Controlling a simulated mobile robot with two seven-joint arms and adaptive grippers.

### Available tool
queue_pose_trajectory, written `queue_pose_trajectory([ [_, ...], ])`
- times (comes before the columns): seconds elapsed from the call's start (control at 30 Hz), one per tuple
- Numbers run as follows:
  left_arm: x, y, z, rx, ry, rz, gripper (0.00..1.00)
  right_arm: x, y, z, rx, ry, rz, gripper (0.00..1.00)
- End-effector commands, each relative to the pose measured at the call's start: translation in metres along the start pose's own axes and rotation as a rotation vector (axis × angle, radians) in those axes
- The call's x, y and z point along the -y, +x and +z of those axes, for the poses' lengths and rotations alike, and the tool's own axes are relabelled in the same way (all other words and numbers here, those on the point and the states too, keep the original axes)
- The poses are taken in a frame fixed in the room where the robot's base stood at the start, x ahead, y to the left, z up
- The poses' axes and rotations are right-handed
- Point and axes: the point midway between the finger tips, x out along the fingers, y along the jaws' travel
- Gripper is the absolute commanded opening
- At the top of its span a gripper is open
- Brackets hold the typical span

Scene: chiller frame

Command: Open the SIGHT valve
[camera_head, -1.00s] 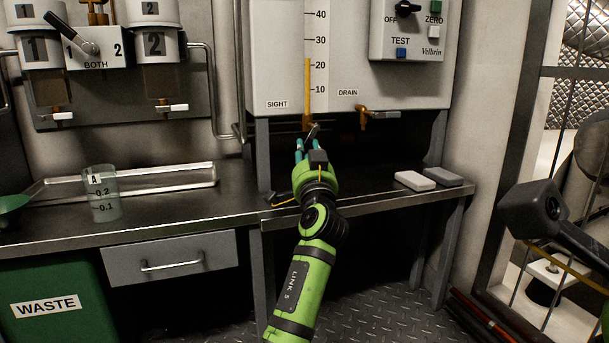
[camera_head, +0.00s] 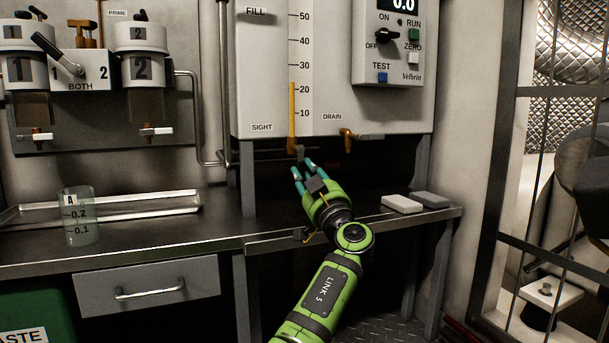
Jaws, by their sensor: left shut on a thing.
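The SIGHT valve (camera_head: 291,144) is a brass fitting under the white panel, below the yellow gauge column and right of the SIGHT label. A short grey lever (camera_head: 301,152) shows at it, partly hidden by my fingers. My left gripper (camera_head: 303,168) reaches up from below with teal fingertips shut at the lever. The exact contact is too small to see. The yellow column (camera_head: 292,115) stands a little above the 20 mark. My right gripper is not in view.
The DRAIN valve (camera_head: 347,136) with its lever is close on the right. A beaker (camera_head: 77,216) marked A stands on the bench at left. Two small blocks (camera_head: 402,203) lie at right. The bench (camera_head: 180,232) between beaker and gripper is mostly clear.

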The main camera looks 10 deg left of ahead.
Motion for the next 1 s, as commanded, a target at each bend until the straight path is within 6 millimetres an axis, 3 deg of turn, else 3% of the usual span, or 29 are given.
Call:
queue_pose_trajectory([
  [0.47,-0.0024,0.0007,-0.0011,0.001,-0.022,0.004,0.00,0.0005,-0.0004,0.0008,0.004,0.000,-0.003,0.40],
  [0.5,-0.0024,0.0007,-0.0011,0.001,-0.022,0.004,0.42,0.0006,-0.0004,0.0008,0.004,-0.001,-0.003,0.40],
  [0.53,-0.0025,0.0007,-0.0011,0.001,-0.022,0.004,0.49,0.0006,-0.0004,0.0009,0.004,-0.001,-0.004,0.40],
  [1.0,-0.0026,-0.0067,0.0005,0.001,-0.018,0.001,0.49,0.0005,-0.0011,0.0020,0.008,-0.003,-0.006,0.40],
])
